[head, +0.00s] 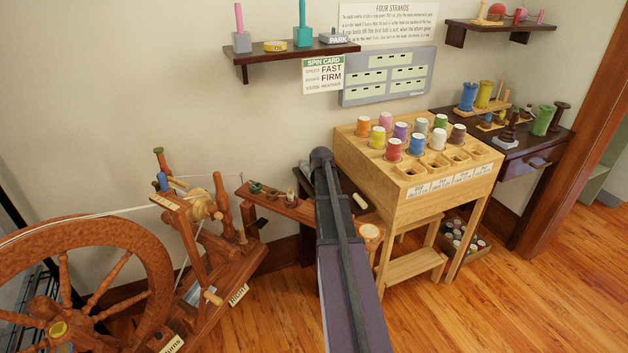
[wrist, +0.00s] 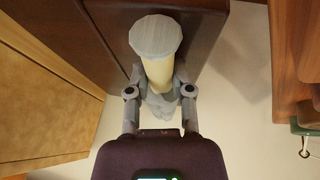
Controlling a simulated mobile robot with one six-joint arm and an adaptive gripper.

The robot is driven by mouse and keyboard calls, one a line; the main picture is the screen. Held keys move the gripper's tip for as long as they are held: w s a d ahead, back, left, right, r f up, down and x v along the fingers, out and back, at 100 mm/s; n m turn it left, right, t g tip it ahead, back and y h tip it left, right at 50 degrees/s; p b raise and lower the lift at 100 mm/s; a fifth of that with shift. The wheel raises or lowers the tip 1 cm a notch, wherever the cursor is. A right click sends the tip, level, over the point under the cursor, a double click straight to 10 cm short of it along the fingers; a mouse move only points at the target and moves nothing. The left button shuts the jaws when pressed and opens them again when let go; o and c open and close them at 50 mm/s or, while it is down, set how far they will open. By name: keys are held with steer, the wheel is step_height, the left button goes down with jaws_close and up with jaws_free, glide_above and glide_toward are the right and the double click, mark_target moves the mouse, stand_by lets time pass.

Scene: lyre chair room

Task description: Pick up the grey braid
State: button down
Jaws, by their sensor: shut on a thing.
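In the wrist view, my gripper (wrist: 160,82) is shut, with a finger on each side of a pale piece. This piece has a faceted grey end (wrist: 156,35), a cream middle (wrist: 159,72) and a lumpy grey part lower down between the fingers. I take it to be the grey braid, though its shape is partly hidden by the fingers. I cannot tell whether it still touches a surface. In the head view my arm reaches away from me, and its own upper part hides the gripper and the held piece.
A wooden stand (head: 405,205) with colored spools is right of my arm. A spinning wheel (head: 95,250) stands left, with a narrow wooden shelf (head: 290,207) nearby. A cream roll (head: 360,201) lies on a dark surface beside my arm. A wall shelf (head: 290,53) hangs above.

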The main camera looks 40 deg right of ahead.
steer(key=shift+r, duration=0.15)
step_height(320, 180, up, 10)
steer(key=p, duration=1)
steer(key=shift+f, duration=0.2)
stand_by(0.6)
